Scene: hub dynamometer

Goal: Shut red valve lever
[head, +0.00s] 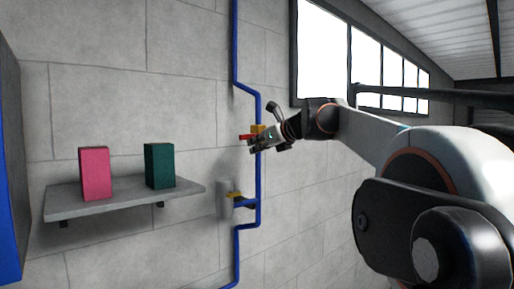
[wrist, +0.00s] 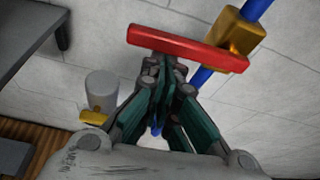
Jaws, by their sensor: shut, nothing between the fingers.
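The red valve lever (wrist: 186,49) shows in the wrist view as a long bar lying crosswise to the blue pipe. Its right end meets the brass valve body (wrist: 229,32) on the pipe. In the head view the red lever (head: 246,137) is small and juts left from the brass valve (head: 258,130). My gripper (wrist: 163,62) is shut and empty, with its fingertips right at the lever's lower edge near its left half. I cannot tell whether they touch it. In the head view my gripper (head: 256,147) is at the lever and partly covers the valve.
The blue pipe (head: 236,52) runs down the grey block wall. A grey cylinder (head: 224,199) with a yellow part is lower on the pipe. A shelf (head: 127,200) at left holds a pink box (head: 95,173) and a green box (head: 159,165). Windows are at upper right.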

